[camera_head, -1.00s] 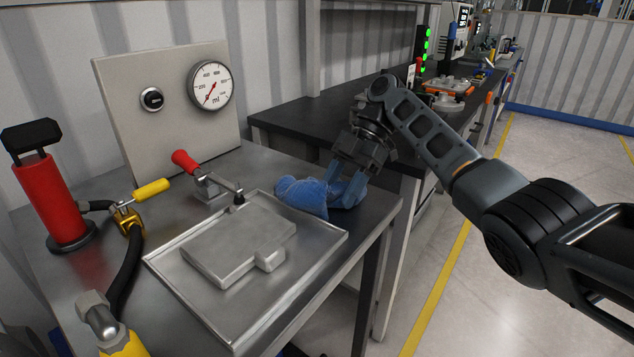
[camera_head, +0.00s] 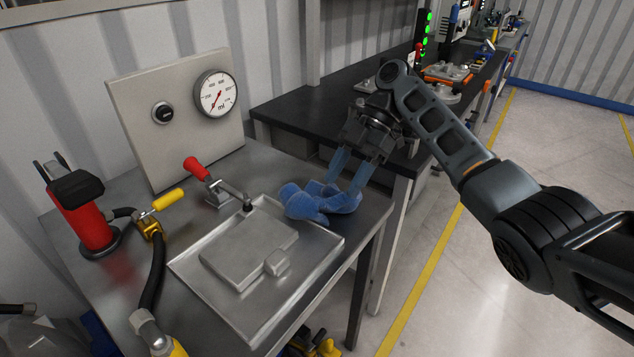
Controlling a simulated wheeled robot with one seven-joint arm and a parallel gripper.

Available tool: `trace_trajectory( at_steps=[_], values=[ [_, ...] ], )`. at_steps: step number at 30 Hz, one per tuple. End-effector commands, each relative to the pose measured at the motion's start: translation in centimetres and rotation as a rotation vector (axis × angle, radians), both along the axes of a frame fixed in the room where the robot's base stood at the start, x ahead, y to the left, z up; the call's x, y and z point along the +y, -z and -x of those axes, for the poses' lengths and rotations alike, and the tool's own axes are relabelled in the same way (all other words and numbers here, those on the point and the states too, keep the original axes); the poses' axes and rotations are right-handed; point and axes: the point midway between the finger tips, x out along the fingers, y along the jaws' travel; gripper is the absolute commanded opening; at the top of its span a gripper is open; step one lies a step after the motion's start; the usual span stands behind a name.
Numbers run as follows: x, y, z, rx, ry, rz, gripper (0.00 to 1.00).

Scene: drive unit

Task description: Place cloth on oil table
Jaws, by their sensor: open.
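A crumpled blue cloth (camera_head: 308,203) lies on the steel oil table (camera_head: 135,258), by the right corner of its metal tray. My gripper (camera_head: 347,184) is over the right end of the cloth, its two blue fingers spread apart and pointing down at it. One fingertip is close to the cloth's upper edge; whether it touches cannot be told.
The tray (camera_head: 205,303) holds a raised metal block. A red-handled clamp (camera_head: 212,182), a gauge panel (camera_head: 180,125), a red pump (camera_head: 80,215) and a black hose (camera_head: 157,270) stand on the table. A black workbench (camera_head: 300,120) adjoins behind. Open floor lies right.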

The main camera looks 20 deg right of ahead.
Motion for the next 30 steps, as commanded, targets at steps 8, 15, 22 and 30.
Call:
trace_trajectory(
  at_steps=[8, 15, 22, 30],
  values=[
    [0.1, -0.2, 0.0, 0.001, -0.001, 0.000, 0.43],
    [2.0, -0.7, -2.0, 0.002, -0.002, 0.001, 0.20],
    [3.2, 0.2, -3.5, 0.004, 0.001, -0.001, 0.00],
    [3.2, 1.9, -3.6, 0.002, 0.000, 0.000, 0.00]
  ],
)
